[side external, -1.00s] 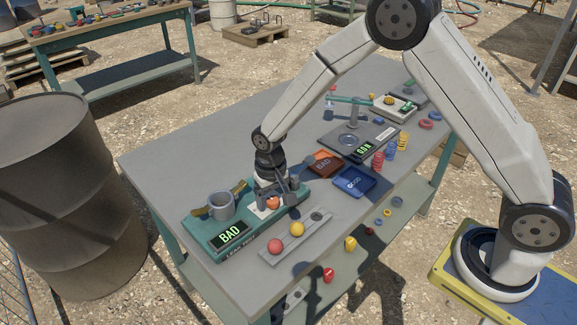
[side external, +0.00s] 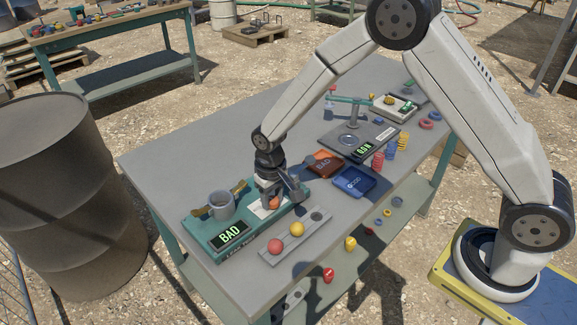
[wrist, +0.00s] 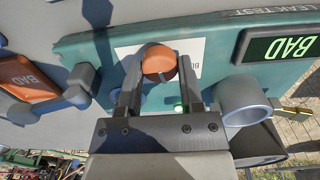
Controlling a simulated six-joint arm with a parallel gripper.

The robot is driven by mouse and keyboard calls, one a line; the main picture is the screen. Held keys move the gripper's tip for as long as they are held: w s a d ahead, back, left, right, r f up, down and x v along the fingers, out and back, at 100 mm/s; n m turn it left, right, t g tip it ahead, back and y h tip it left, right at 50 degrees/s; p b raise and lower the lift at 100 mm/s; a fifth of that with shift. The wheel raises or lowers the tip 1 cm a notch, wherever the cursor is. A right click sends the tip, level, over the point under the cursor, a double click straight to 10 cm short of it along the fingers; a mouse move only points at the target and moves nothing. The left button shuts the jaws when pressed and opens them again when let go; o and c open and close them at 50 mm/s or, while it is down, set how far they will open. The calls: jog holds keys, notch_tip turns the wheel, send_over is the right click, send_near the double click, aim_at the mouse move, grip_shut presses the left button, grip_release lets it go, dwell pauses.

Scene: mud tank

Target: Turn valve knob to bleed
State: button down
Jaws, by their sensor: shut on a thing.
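The orange valve knob (wrist: 159,61) sits on a white label plate (wrist: 192,52) on the green leak test station (side external: 196,236). My gripper (wrist: 160,76) is shut on the knob, with one finger on each side of it. In the side external view my gripper (side external: 270,197) points down and hides most of the knob (side external: 275,205). The label's lettering is mostly covered, so the knob's exact setting cannot be read. The station's display (side external: 231,235) reads BAD in green; it also shows in the wrist view (wrist: 287,46).
A grey cup (side external: 221,205) stands on the station, left of my gripper. A rack (side external: 297,238) with a red and a yellow ball lies in front. An orange BAD tray (side external: 324,164) and a blue tray (side external: 353,181) are to the right. The back left tabletop is clear.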

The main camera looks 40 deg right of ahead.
aim_at(273, 199)
jog(key=n, duration=0.4)
jog(key=shift+n, duration=1.9)
jog(key=shift+c, duration=1.2)
grip_release()
jog(key=shift+r, duration=3.9)
jog(key=shift+s, duration=0.1)
